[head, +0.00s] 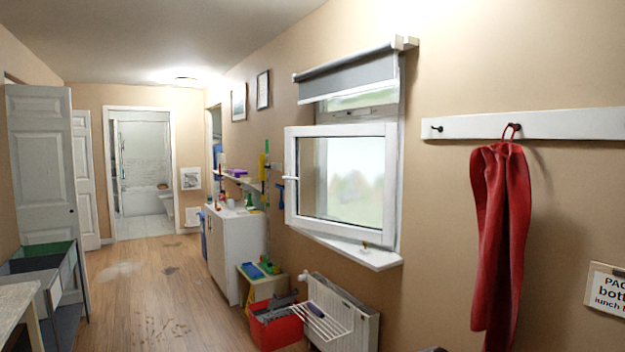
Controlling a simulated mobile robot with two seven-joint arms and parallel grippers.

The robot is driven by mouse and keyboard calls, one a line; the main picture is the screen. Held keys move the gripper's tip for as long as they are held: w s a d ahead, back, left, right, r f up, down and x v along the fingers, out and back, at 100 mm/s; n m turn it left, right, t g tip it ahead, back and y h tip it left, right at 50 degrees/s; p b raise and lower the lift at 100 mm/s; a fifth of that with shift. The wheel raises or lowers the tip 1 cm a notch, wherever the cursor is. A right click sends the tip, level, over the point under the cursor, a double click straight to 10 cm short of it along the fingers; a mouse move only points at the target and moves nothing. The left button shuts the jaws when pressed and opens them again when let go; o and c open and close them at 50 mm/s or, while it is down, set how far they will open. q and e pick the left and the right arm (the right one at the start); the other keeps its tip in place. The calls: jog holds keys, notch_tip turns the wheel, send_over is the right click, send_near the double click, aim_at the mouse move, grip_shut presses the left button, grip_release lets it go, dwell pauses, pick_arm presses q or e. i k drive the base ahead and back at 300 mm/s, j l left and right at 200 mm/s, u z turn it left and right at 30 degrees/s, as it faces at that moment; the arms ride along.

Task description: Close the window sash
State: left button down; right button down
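The window sash (292,176) has a white frame around a clear pane. It stands swung out into the room from the window opening in the right wall, with a gap showing above it. A small white handle sits on the sash's left edge. The white window sill (362,255) is below it with a small object on it. A grey roller blind (350,74) hangs partly lowered above. Neither of my grippers shows in the head view.
A white radiator (345,305) with a drying rack and a red toolbox (276,328) stand below the window. A red towel (500,230) hangs from a rail (570,125) at right. The wooden floor (165,290) is mostly clear.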

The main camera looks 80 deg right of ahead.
aim_at(293, 135)
jog(key=z, duration=2.7)
jog(key=i+j+z, duration=0.3)
jog(key=i+j, duration=0.25)
jog(key=i, duration=0.35)
jog(key=i+j+z, duration=0.3)
jog(key=i+j, duration=0.5)
jog(key=i+j+z, duration=0.3)
jog(key=i+j, duration=0.45)
jog(key=j, duration=0.2)
